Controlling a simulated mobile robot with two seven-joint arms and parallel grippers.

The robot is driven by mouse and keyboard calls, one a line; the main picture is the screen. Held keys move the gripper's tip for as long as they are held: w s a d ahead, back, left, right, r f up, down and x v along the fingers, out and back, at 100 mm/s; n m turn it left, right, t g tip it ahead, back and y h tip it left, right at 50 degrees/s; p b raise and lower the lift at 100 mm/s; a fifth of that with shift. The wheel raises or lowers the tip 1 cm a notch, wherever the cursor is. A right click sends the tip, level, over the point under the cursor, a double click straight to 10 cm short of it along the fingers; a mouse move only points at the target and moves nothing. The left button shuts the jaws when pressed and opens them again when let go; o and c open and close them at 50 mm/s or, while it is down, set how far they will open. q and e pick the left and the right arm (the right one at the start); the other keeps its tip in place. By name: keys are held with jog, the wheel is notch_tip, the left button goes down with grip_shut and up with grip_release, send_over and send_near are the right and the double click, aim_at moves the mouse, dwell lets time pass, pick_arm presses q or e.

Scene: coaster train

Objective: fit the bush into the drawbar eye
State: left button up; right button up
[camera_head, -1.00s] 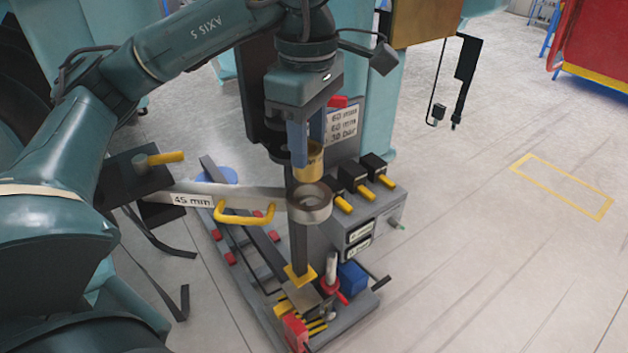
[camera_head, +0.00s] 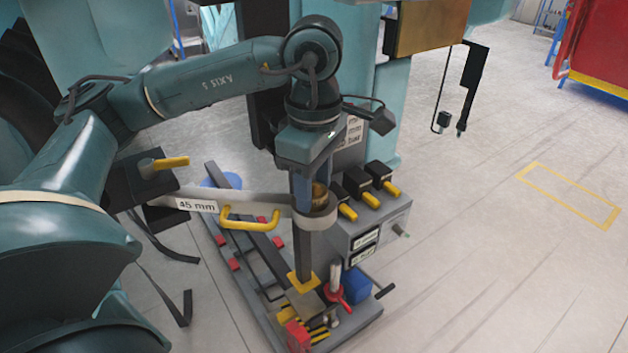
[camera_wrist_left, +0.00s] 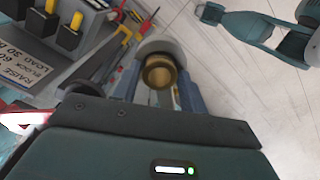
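My left gripper (camera_head: 312,188) points down over the drawbar eye (camera_head: 320,220), its blue fingers on either side of the brass bush (camera_head: 320,194). The bush stands upright at the top of the eye; its lower part is hidden, so I cannot tell how deep it sits. In the left wrist view the bush (camera_wrist_left: 158,74) shows between the two fingers, with the pale eye ring (camera_wrist_left: 167,47) around its far side. The grey drawbar (camera_head: 255,201) carries a "45 mm" label and runs left from the eye. My right gripper does not show.
A grey block with black-and-yellow handles (camera_head: 366,187) stands close right of the eye. A yellow handle (camera_head: 250,222) sits on the drawbar. Below are a post with a yellow collar (camera_head: 303,281), a blue block (camera_head: 356,285) and red parts. Open floor lies to the right.

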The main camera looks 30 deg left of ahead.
pick_arm(q)
jog(key=shift+o, duration=1.3)
jog(key=shift+r, duration=0.1)
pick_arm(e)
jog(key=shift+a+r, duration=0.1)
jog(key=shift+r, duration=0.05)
pick_arm(q)
notch_tip(320, 180, up, 12)
jog(key=p, duration=0.2)
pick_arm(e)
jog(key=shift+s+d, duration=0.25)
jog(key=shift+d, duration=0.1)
pick_arm(q)
jog(key=shift+r, duration=0.1)
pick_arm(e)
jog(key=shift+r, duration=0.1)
